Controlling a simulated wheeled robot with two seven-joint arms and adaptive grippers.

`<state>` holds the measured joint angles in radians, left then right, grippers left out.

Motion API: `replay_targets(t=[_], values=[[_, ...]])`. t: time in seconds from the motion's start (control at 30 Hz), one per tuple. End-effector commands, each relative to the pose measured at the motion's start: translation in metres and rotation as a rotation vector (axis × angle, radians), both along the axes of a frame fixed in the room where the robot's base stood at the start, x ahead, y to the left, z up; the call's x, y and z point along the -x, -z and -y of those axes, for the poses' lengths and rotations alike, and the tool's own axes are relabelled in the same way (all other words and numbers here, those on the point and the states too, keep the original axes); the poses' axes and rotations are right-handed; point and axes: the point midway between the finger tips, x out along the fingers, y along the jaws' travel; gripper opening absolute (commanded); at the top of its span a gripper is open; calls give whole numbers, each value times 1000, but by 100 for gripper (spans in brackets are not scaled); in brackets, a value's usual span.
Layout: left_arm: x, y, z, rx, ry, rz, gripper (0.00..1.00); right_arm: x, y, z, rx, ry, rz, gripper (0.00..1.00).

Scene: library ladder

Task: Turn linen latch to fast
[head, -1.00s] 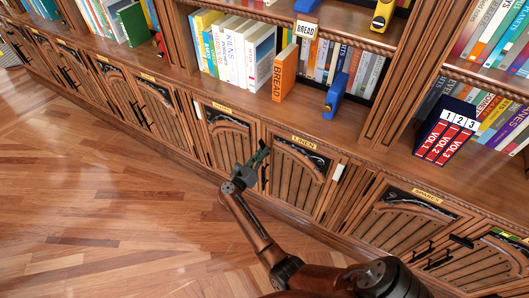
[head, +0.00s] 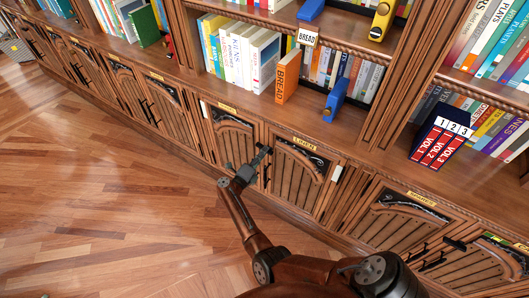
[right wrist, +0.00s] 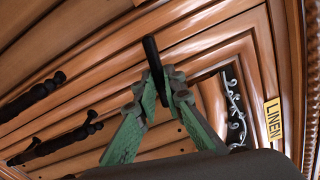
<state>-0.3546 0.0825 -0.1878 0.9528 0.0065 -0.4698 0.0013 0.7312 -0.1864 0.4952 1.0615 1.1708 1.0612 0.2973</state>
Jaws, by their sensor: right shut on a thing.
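The linen cabinet door (head: 292,180) carries a yellow LINEN label (head: 304,143); the label also shows in the right wrist view (right wrist: 273,119). My right gripper (head: 262,155) is at this door's left edge. In the right wrist view its green fingers (right wrist: 162,88) are shut around a slim black bar (right wrist: 151,50), which sticks out past the fingertips. The bar looks like the latch lever; its base is hidden by the fingers, and I cannot read any latch marking. My left gripper is not in view.
Two black handles (right wrist: 32,95) (right wrist: 55,141) show at the left of the right wrist view. Above the doors, a shelf ledge holds books, an orange BREAD book (head: 287,76) and a blue bookend (head: 335,100). The wooden floor (head: 90,200) at left is clear.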

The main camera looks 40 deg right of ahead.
Motion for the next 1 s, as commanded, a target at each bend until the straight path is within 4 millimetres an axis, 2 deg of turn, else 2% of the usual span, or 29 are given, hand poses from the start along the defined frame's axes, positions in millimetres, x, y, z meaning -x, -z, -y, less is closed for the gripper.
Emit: replay_targets(t=[0.4, 0.97, 1.0], values=[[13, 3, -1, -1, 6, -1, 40, -2, 2, -1, 74, -4, -178, 0], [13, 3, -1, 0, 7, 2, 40, -2, 3, -1, 86, -4, -206, 0], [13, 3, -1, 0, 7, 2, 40, -1, 3, -1, 86, -4, -206, 11]])
